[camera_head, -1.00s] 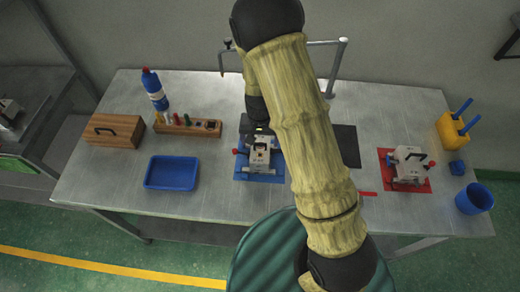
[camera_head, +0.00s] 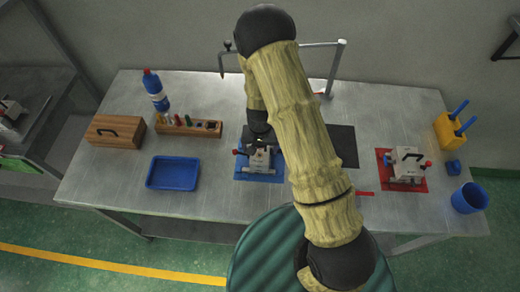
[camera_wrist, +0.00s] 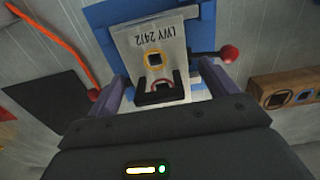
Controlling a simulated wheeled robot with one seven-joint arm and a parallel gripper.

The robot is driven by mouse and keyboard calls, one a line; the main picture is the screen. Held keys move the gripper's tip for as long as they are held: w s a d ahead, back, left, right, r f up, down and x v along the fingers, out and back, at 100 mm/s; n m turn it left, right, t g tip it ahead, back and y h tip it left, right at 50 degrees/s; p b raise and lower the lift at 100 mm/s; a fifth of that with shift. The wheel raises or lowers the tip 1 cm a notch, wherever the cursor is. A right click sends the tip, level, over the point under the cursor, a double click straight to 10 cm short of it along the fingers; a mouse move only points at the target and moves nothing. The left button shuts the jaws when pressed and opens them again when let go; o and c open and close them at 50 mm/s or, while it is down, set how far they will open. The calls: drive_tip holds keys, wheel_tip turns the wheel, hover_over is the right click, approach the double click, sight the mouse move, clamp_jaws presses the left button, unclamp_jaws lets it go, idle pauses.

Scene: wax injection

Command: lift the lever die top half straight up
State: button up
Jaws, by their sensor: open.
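The lever die (camera_head: 261,160) is a pale grey block on a blue mat (camera_head: 240,173) in the middle of the bench. In the wrist view its labelled top (camera_wrist: 150,40) reads "LVY 24/2" upside down, with a black U-shaped handle (camera_wrist: 160,97) on the near side. A red-knobbed lever (camera_wrist: 229,53) sticks out to the right. My gripper (camera_wrist: 163,80) is open. Its two purple-grey fingers lie apart on either side of the handle and die. I cannot tell how far above the die they are. The fingertips are hidden in the head view.
A second die (camera_head: 405,165) stands on a red mat to the right. A blue tray (camera_head: 172,186), wooden box (camera_head: 116,131), tool rack (camera_head: 186,128) and blue bottle (camera_head: 155,88) are on the left. A blue cup (camera_head: 469,198) stands near the right edge. A dark pad (camera_head: 342,145) lies beside the blue mat.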

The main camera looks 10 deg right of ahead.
sight(260, 150)
idle(0.5)
drive_tip(key=c, duration=1.6)
drive_tip(key=shift+r, duration=0.1)
wheel_tip(260, 150, up, 10)
drive_tip(key=b, duration=0.2)
